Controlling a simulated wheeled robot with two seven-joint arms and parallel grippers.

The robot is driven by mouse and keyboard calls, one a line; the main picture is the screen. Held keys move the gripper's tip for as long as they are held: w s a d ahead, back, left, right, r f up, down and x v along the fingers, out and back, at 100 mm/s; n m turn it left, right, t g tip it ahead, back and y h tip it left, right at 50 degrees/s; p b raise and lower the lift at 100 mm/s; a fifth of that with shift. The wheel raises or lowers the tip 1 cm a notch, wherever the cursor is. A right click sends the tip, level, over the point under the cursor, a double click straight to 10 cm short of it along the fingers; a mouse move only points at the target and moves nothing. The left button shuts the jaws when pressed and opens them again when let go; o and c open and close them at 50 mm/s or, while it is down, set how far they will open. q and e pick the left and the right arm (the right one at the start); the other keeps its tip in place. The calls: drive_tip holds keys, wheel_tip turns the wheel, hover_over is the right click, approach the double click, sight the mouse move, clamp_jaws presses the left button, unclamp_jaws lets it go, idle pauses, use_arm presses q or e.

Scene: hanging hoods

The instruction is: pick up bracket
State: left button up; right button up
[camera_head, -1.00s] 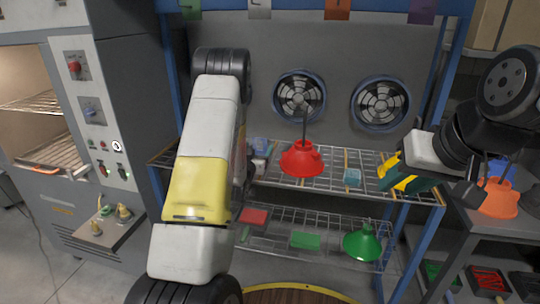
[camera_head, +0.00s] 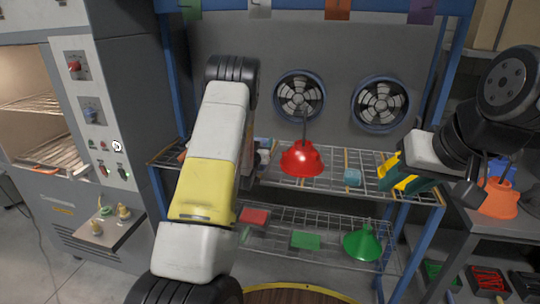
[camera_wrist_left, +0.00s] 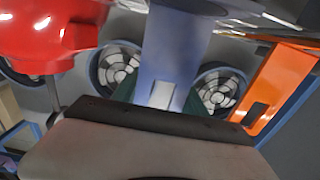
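A pale blue upright part (camera_wrist_left: 178,50), which may be the bracket, stands close in front of my left gripper (camera_wrist_left: 160,97) in the left wrist view. Dark green edges, which look like my fingers, show on both sides of it; I cannot tell whether they touch it. In the head view my left gripper is hidden behind my own arm. Small blue and white pieces (camera_head: 263,150) lie on the upper wire shelf just right of that arm.
An orange piece (camera_wrist_left: 278,88) is at that view's right. A green hood (camera_head: 362,243) stands on the lower shelf. Blue posts (camera_head: 405,245) frame the rack.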

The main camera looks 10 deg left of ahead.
use_arm(q)
clamp_jaws()
drive_tip(key=shift+r, duration=0.15)
